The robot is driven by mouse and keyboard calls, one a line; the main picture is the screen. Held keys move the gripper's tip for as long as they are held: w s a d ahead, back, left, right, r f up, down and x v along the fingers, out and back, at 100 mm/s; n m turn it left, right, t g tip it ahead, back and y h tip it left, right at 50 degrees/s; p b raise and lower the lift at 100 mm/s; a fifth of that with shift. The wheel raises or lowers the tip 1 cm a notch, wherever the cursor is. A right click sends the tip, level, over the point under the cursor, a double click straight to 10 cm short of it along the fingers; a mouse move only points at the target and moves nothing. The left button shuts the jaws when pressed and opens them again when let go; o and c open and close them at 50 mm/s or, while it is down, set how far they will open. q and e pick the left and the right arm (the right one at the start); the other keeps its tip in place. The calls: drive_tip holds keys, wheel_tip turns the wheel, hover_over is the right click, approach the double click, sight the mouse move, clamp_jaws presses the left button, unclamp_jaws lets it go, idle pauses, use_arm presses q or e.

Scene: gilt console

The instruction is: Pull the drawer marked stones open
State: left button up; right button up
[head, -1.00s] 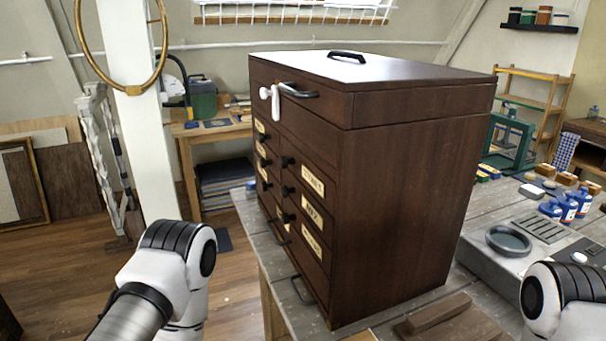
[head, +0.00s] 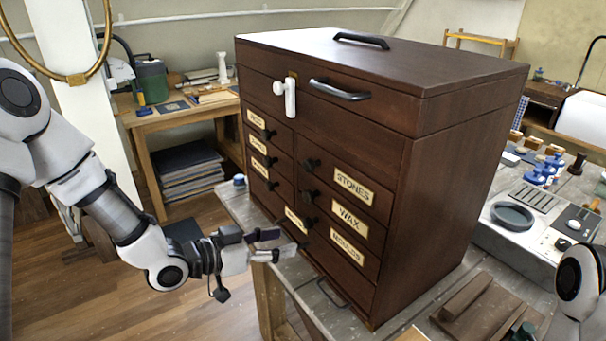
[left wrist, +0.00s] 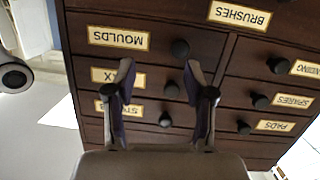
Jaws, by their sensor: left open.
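The dark wooden chest (head: 455,180) stands on the bench. Its stones drawer (head: 375,200) is the upper one in the right column, with a cream label and a dark round knob (head: 312,164); it is shut. My left gripper (head: 288,243) is open and empty, in front of the chest's lower front and below the stones knob. In the left wrist view, where labels appear upside down, the left gripper (left wrist: 160,72) has its fingers spread before the drawer fronts. The stones label (left wrist: 140,111) is partly covered by a finger; its knob (left wrist: 165,119) shows between the fingers. My right gripper is out of view.
Wax (head: 349,218) and moulds (head: 346,248) drawers lie below stones; smaller drawers are at left. A white latch (head: 290,97) and black handle (head: 340,90) are above. Wooden blocks (head: 480,305) lie right of the chest. Open floor lies left of the bench.

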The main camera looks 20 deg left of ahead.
sight(306, 166)
use_arm(q)
drive_tip(key=w+a+r+t+h, duration=0.1)
drive_tip(key=a+r+t, duration=0.2)
drive_tip(key=r, duration=1)
drive_tip(key=shift+m, duration=0.3)
drive_tip(key=p+x, duration=0.3)
drive_tip(key=x, duration=0.4)
drive_tip(key=shift+w+d+r, duration=0.1)
drive_tip(key=shift+w+d, duration=0.1)
drive_tip(key=shift+d, duration=0.05)
drive_tip(key=shift+w+d, duration=0.25)
drive_tip(key=shift+d, duration=0.35)
drive_tip(key=shift+a, duration=0.2)
drive_tip(key=c, duration=0.5)
clamp_jaws()
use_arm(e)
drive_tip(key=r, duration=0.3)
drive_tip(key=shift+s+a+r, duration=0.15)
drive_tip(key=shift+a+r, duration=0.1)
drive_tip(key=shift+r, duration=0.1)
